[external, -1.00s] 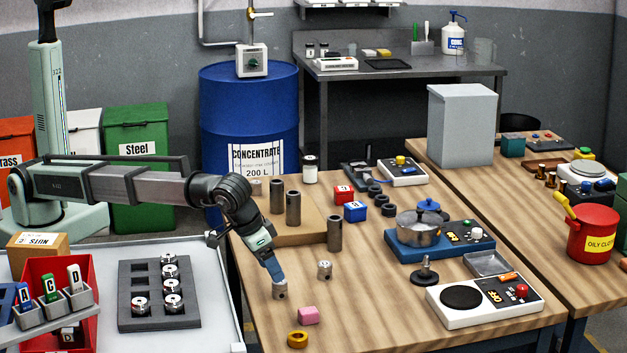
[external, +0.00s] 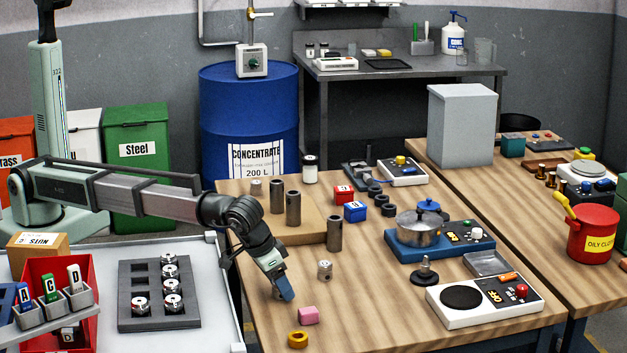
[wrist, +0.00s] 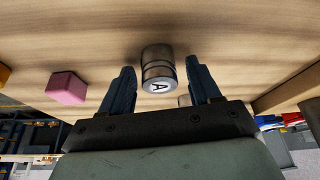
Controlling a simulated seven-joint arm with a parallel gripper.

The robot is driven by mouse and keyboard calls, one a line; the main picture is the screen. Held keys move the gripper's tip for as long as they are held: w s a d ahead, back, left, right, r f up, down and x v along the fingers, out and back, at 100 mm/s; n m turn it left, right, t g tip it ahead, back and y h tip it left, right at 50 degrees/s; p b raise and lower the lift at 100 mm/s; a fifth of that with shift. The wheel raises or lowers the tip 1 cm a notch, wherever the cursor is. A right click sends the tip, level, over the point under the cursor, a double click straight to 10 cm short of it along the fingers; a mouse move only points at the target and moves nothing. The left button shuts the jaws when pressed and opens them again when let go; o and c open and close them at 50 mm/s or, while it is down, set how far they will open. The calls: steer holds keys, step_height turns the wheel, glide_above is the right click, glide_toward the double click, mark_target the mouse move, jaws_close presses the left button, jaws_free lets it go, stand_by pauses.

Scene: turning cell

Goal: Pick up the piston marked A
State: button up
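The piston marked A (wrist: 158,70) is a short grey metal cylinder with a black letter A on a pale end face, seen in the wrist view. My gripper is open and empty.
A pink block (external: 308,316) and a brass ring (external: 298,339) lie close in front of my gripper. A dark tall cylinder (external: 334,234) stands behind. A grey tray of pistons (external: 158,322) is on the left table.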

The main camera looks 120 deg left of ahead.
steer(key=c, duration=1)
steer(key=shift+r, duration=0.1)
